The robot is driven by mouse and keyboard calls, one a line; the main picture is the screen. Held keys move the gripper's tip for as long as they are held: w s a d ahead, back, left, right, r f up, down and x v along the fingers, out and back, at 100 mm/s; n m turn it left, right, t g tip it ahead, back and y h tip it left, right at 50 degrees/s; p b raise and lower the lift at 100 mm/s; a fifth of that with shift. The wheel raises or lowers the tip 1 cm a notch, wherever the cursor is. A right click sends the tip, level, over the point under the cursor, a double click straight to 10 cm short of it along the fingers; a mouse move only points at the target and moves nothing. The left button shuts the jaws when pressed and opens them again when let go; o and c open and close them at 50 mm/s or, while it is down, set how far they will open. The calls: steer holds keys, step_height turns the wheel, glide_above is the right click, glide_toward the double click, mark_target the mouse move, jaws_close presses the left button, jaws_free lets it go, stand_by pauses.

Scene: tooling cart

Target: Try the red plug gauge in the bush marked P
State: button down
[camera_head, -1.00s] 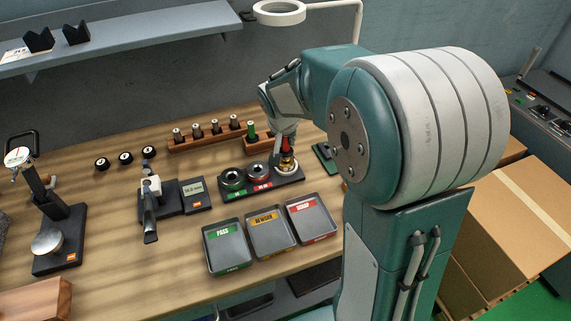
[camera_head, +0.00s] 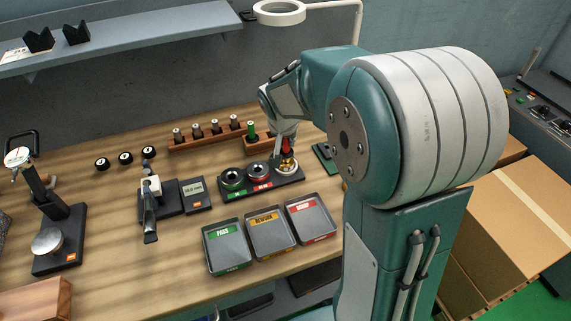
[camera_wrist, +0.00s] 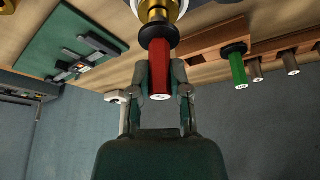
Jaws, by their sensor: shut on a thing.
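My gripper (camera_wrist: 160,82) is shut on the red plug gauge (camera_wrist: 160,75), with one finger on each side of its red handle. The gauge's black collar (camera_wrist: 158,36) lies beyond the fingertips. A brass-coloured bush (camera_wrist: 178,9) is right at the collar's far side, cut by the picture's top edge. In the head view the red handle (camera_head: 286,147) stands over the brass bush (camera_head: 290,167) at the right end of a dark block (camera_head: 262,186). How deep the gauge's end sits in the bush is hidden. No letter P is legible.
Trays marked pass (camera_head: 226,270), rework and scrap (camera_head: 327,239) stand in front. A green gauge (camera_head: 251,131) stands in a wooden rack behind, near several grey-brown gauges. A green mat lies to the right.

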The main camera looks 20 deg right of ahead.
steer(key=shift+s+f, duration=0.1)
steer(key=shift+f, duration=0.25)
stand_by(1.5)
steer(key=shift+r, duration=0.75)
steer(key=shift+r, duration=0.9)
steer(key=shift+r, duration=2.5)
